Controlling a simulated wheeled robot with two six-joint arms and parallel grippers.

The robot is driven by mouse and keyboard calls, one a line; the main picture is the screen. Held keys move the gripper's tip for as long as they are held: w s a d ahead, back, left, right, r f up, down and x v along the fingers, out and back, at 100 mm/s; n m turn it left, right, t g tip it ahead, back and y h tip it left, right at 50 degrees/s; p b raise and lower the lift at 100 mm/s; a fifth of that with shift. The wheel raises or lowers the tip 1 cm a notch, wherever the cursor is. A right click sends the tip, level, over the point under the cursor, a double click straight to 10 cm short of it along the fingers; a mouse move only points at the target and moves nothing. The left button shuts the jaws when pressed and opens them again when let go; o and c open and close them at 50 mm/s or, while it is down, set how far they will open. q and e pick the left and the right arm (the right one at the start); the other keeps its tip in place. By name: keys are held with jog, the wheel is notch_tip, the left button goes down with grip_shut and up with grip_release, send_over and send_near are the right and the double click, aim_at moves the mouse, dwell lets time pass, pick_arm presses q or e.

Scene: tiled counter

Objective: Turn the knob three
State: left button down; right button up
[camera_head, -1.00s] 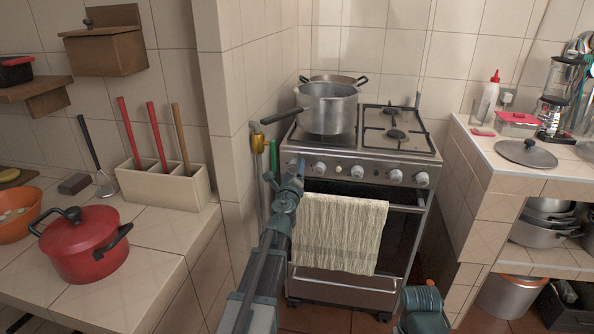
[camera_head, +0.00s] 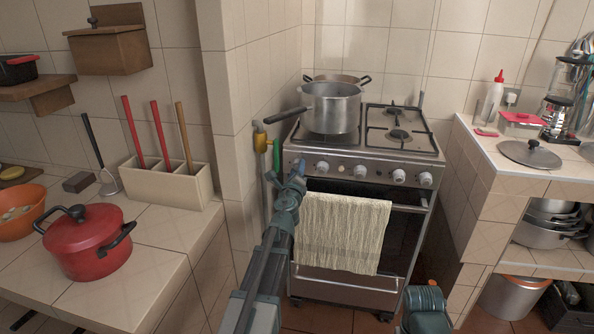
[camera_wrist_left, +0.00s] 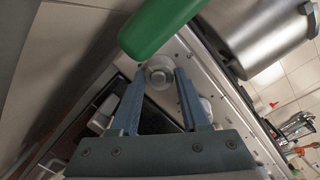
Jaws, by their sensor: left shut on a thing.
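The stove (camera_head: 364,140) has a row of silver knobs along its front panel. Visible in the head view are a knob (camera_head: 322,167) just right of my gripper, one (camera_head: 358,171) near the middle and two (camera_head: 399,176) further right. My left gripper (camera_head: 299,168) is at the left end of the row, its blue fingers hiding what is there. In the left wrist view a round silver knob (camera_wrist_left: 160,73) sits between the fingertips of this gripper (camera_wrist_left: 160,78), which is shut on it. The knob's turn angle is unclear. My right gripper is not in view.
A green handle (camera_wrist_left: 160,25) hangs close beside the gripper, by the tiled wall. A pot (camera_head: 331,108) stands on the stove. A towel (camera_head: 342,232) hangs on the oven handle below the knobs. Counters flank the stove, with a red pot (camera_head: 86,245) on the left one.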

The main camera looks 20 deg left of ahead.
pick_arm(q)
jog(key=shift+n, duration=0.5)
jog(key=shift+c, duration=1.8)
grip_release()
